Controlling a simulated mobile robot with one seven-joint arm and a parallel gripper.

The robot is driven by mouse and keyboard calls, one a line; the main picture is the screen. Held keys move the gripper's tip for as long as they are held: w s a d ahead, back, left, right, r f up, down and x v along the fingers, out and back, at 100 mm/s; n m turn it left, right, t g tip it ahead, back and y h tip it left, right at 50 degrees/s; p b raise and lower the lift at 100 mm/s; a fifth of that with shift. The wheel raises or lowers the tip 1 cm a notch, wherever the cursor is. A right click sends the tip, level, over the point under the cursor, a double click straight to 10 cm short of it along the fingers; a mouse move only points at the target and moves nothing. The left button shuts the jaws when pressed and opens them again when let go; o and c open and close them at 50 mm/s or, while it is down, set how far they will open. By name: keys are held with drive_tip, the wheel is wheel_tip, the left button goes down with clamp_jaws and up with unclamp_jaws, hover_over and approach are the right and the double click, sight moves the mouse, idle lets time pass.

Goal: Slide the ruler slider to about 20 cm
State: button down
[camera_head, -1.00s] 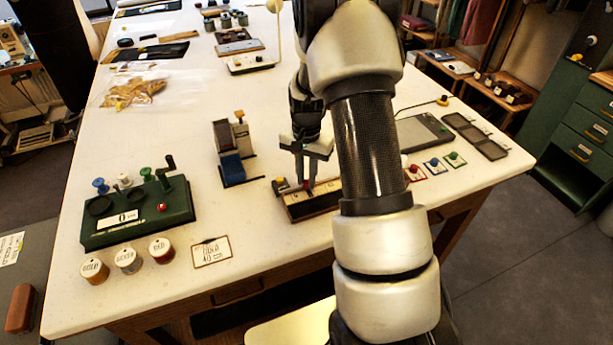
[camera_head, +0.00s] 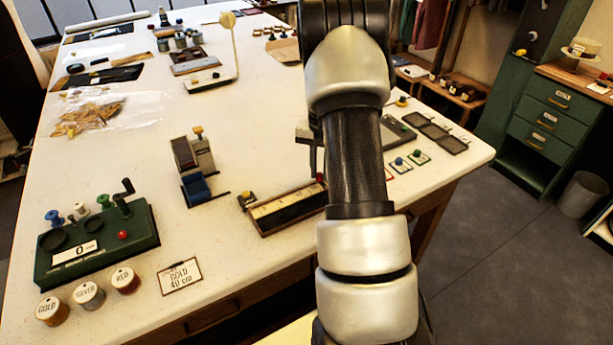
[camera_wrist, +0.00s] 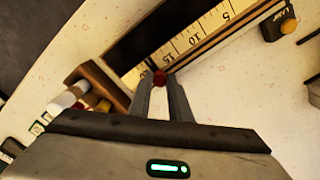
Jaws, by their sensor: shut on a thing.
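The ruler (camera_head: 285,208) lies near the front edge of the table, its right part hidden behind my arm. In the wrist view the ruler scale (camera_wrist: 190,42) shows the marks 5, 10 and 15. The slider's red knob (camera_wrist: 159,78) sits just past the 15 mark, on the side away from 5; I cannot read its exact value. The knob also shows in the head view (camera_head: 320,178) beside my arm. My gripper (camera_wrist: 161,84) is shut on the red knob at its fingertips. In the head view the gripper is mostly hidden by my arm.
A yellow-knobbed block (camera_wrist: 289,25) is at the ruler's low end, and a wooden block (camera_wrist: 97,85) at the other. A card reading GOLD 40 cm (camera_head: 180,275), a green winder (camera_head: 97,243) and a blue-fronted device (camera_head: 195,170) stand left of the ruler.

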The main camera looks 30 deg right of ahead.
drive_tip(key=shift+d, duration=0.15)
drive_tip(key=c, duration=1.6)
unclamp_jaws()
drive_tip(key=shift+c, duration=0.2)
drive_tip(key=shift+r, duration=0.1)
wheel_tip(320, 180, up, 17)
drive_tip(key=shift+r, duration=0.15)
